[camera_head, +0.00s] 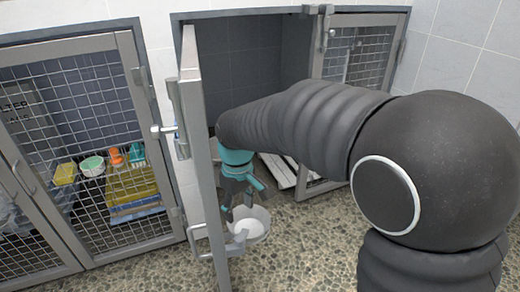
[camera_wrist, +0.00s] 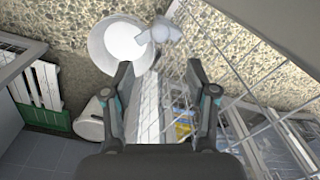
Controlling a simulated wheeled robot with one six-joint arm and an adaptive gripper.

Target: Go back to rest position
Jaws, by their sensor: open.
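My gripper (camera_head: 240,194) is low in the open doorway of the middle kennel, just right of the open door's edge. In the wrist view my gripper (camera_wrist: 161,78) has its two fingers spread, with nothing held between them. My arm reaches in from the right and hides part of the kennel. The open kennel door (camera_head: 205,175) stands out toward the camera, close to the gripper; its mesh fills the right of the wrist view (camera_wrist: 255,75). A white bucket (camera_head: 262,213) with white contents is below the gripper; it also shows in the wrist view (camera_wrist: 97,47), beyond the fingers.
A latch handle (camera_head: 238,241) juts from the open door near the bucket. A white slatted piece (camera_head: 278,170) lies inside the kennel. The left kennel is shut (camera_head: 80,120), with a yellow crate (camera_head: 130,186) and colored items behind its mesh. Pebbled floor (camera_head: 310,240) is clear in front.

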